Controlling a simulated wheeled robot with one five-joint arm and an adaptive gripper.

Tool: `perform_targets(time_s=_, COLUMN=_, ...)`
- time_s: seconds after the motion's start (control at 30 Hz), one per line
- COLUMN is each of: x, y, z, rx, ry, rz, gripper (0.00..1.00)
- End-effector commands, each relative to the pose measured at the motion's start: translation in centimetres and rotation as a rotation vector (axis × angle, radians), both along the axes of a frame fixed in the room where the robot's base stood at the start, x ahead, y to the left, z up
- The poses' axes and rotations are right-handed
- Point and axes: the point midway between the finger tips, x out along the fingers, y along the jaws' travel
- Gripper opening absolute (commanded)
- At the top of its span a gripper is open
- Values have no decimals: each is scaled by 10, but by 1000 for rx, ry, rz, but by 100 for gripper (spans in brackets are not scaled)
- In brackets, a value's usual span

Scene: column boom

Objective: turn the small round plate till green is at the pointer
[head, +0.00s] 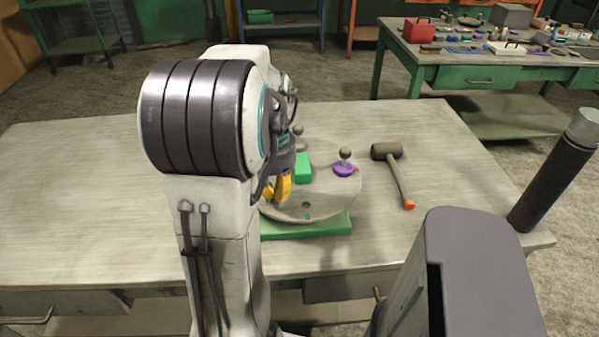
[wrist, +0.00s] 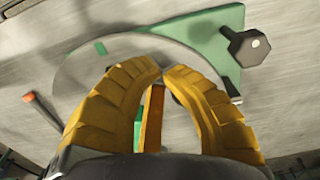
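The round grey plate (head: 325,203) lies on a green base (head: 305,228) on the workbench, partly hidden by my arm. My gripper's yellow fingers (head: 282,188) are low over the plate's left part. In the wrist view the fingertips (wrist: 163,68) are close together over the plate (wrist: 80,75); an orange strip (wrist: 152,118) shows between the fingers. I cannot make out the pointer.
A mallet (head: 387,152) with an orange handle end lies right of the plate. A dark six-sided piece (wrist: 247,46) is by the green base in the wrist view. A dark cylinder (head: 553,170) stands at the bench's right end. A cluttered green bench (head: 480,78) stands behind.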

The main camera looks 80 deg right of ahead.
Motion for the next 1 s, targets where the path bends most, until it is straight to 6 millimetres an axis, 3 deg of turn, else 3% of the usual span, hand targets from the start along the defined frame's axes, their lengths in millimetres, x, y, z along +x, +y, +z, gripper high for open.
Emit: perform_targets(time_s=1.0, x=17, y=-5, z=0, rx=0, ry=0, rz=0, gripper=0)
